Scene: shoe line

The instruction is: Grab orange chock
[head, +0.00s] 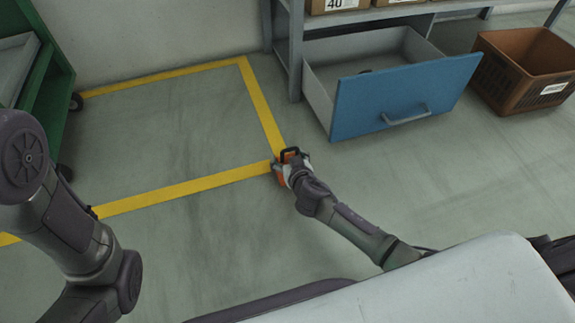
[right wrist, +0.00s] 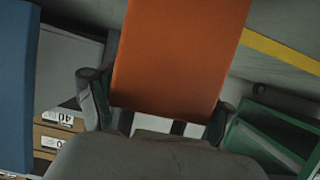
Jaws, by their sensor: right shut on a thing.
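The orange chock (right wrist: 180,55) fills the upper middle of the right wrist view, between the two fingers of my right gripper (right wrist: 160,115). My right gripper is shut on it. In the head view my right gripper (head: 285,166) is near the corner of the yellow floor lines, with a small part of the orange chock (head: 280,178) showing beside it. Most of the chock is hidden there by the gripper. Whether it touches the floor I cannot tell. My left arm shows at the left of the head view, but its gripper is not in view.
An open drawer with a blue front (head: 400,98) juts from the grey shelf unit at the top right. A brown crate (head: 520,85) stands to its right. A green cart (head: 52,85) stands at the left. Yellow lines (head: 185,188) mark a clear floor area.

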